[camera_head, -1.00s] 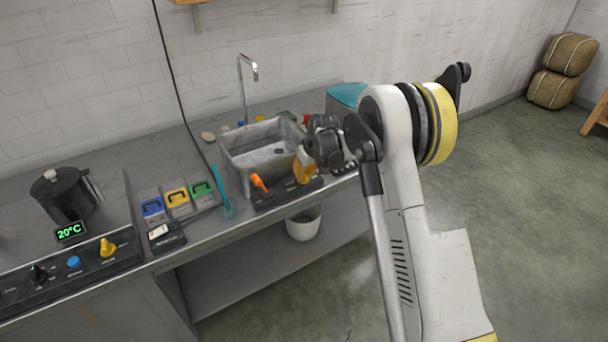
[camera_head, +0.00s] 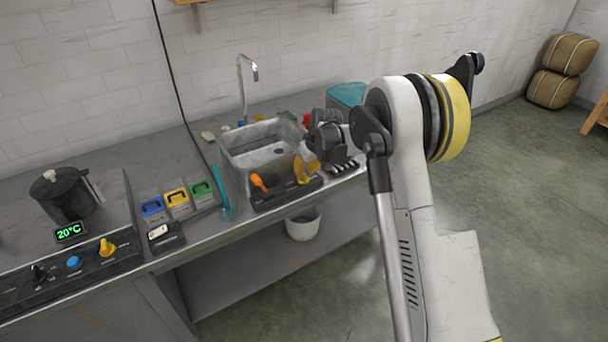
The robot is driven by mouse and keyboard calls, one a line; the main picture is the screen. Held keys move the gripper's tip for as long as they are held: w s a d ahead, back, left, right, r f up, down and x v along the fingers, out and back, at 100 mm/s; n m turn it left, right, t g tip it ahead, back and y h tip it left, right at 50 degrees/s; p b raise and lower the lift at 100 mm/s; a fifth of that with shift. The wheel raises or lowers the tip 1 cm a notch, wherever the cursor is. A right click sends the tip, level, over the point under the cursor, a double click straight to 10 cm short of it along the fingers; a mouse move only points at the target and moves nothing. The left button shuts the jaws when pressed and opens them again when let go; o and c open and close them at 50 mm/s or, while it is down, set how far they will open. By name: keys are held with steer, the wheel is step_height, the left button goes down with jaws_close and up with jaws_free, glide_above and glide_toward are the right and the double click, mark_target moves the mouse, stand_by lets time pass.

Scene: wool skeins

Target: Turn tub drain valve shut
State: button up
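The grey tub (camera_head: 232,160) stands on the bench under the tap, with a dark drain spot on its floor. A dark control panel (camera_head: 270,201) runs along the tub's front. It carries an orange handle (camera_head: 258,182) at its left and a yellow handle (camera_head: 301,170) at its right. The pictures do not show which one is the drain valve. My gripper (camera_head: 318,150) is at the tub's right front corner, close to the yellow handle and partly in front of it. I cannot tell whether they touch. Its fingers are too small and dark to read.
A metal tap (camera_head: 241,88) rises behind the tub. Left of the tub are a teal whisk (camera_head: 222,190), coloured boxes (camera_head: 177,200), a black pot (camera_head: 66,196) and a knob panel (camera_head: 70,268). A teal-topped bin (camera_head: 347,94) stands behind my gripper. A white bucket (camera_head: 303,226) is below.

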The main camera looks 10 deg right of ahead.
steer(key=v, duration=0.9)
steer(key=shift+s+r, duration=0.2)
steer(key=shift+r, duration=0.15)
steer(key=s+a+r+m+t, duration=0.1)
steer(key=s+r, duration=0.5)
steer(key=s, duration=0.3)
steer(key=s+r+m, duration=0.1)
steer(key=s+r, duration=0.5)
steer(key=s, duration=0.3)
steer(key=s+f+m+t+h, duration=0.1)
steer(key=s+f+t, duration=0.1)
steer(key=s, duration=1.7)
steer(key=shift+s+a+f+m, duration=0.25)
steer(key=shift+a+m, duration=0.05)
steer(key=shift+m, duration=0.1)
